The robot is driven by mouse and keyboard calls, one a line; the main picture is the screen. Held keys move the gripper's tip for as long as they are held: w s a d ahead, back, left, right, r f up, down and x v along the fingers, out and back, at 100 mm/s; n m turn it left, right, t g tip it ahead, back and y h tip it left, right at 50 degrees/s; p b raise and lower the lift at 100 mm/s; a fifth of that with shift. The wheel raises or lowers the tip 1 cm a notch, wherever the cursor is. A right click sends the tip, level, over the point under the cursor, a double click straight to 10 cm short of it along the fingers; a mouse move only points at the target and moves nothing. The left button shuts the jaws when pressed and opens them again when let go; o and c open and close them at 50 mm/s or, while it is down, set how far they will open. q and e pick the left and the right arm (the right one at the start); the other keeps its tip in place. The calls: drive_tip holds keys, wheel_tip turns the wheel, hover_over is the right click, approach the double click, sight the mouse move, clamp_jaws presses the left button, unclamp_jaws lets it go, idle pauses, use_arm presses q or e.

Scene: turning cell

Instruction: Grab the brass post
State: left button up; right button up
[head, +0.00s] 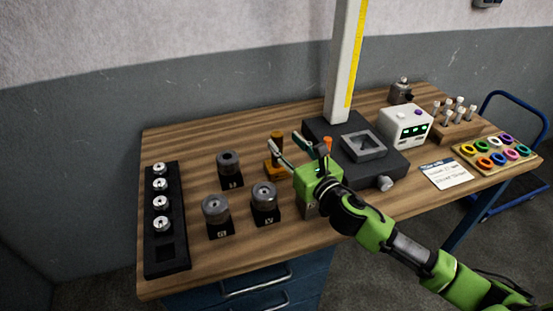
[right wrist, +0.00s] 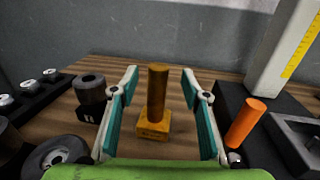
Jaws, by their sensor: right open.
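The brass post (head: 277,146) stands upright on a small yellow-orange base on the wooden bench. In the right wrist view the brass post (right wrist: 157,92) stands between the two spread fingers, with space on both sides. My right gripper (head: 285,140) is open and reaches toward the post from the front right. The right wrist view shows the open gripper (right wrist: 160,76) with teal pads facing each other. The post seems to be ahead of or level with the fingertips; exact depth is hard to tell. My left gripper is not in view.
Several dark cylinders on black blocks, such as this one (head: 229,163), stand left of the post. A black rack (head: 165,249) is at far left. Right of my gripper are an orange peg (right wrist: 245,121) and a dark stand with a white column (head: 343,70). The wall is behind.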

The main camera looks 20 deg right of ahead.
sight(277, 133)
drive_tip(key=w, duration=0.2)
drive_tip(key=w+a+p, duration=0.1)
drive_tip(key=w, duration=0.1)
drive_tip(key=shift+w, duration=0.2)
drive_tip(key=shift+w+a+f, duration=0.1)
drive_tip(key=shift+w+a, duration=0.05)
drive_tip(key=shift+w, duration=0.25)
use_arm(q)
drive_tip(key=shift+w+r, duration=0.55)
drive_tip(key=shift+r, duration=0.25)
use_arm(e)
drive_tip(key=shift+s, duration=0.1)
clamp_jaws()
drive_tip(key=shift+w+r, duration=0.2)
drive_tip(key=shift+r, duration=0.15)
